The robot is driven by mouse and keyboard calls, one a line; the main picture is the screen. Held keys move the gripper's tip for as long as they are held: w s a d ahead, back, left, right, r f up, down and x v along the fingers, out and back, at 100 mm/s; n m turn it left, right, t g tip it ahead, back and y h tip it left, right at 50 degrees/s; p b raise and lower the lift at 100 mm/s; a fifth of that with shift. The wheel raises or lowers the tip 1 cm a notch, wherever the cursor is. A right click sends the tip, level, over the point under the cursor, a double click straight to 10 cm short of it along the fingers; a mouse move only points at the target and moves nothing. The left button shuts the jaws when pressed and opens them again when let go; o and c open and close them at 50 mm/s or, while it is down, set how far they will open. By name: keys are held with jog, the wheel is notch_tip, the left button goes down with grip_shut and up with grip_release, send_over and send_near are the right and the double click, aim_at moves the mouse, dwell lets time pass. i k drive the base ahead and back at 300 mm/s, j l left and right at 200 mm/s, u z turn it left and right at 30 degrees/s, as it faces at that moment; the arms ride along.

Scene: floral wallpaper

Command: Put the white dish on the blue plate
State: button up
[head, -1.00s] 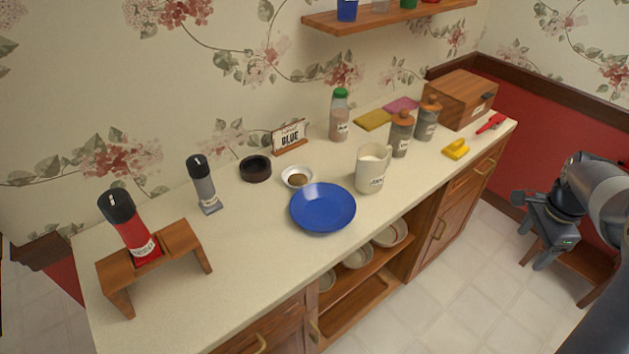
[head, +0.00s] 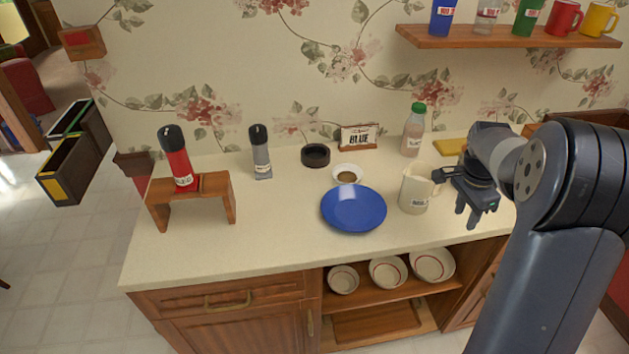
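The small white dish (head: 347,169) sits on the counter just behind the blue plate, with something brown inside it. The blue plate (head: 354,212) lies flat on the counter near its front edge and looks empty. The dish and the plate are close together, and I cannot tell whether their rims touch. My gripper (head: 468,218) hangs to the right of the plate, near the white pitcher, with its fingers pointing down and apart. Nothing shows between the fingers.
A white pitcher (head: 414,190) stands between the plate and my gripper. A black bowl (head: 315,154), a grey grinder (head: 261,152), a sign (head: 359,138) and a green-capped bottle (head: 414,130) stand around the dish. A wooden stand (head: 190,190) holds a red grinder (head: 177,158). The counter's front left is clear.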

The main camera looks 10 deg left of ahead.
aim_at(353, 211)
jog(key=l+u, duration=0.35)
jog(key=i+l+u, duration=0.1)
jog(key=u, duration=0.2)
jog(key=i+l+u, duration=0.1)
jog(key=i+u, duration=0.3)
jog(key=i, duration=0.3)
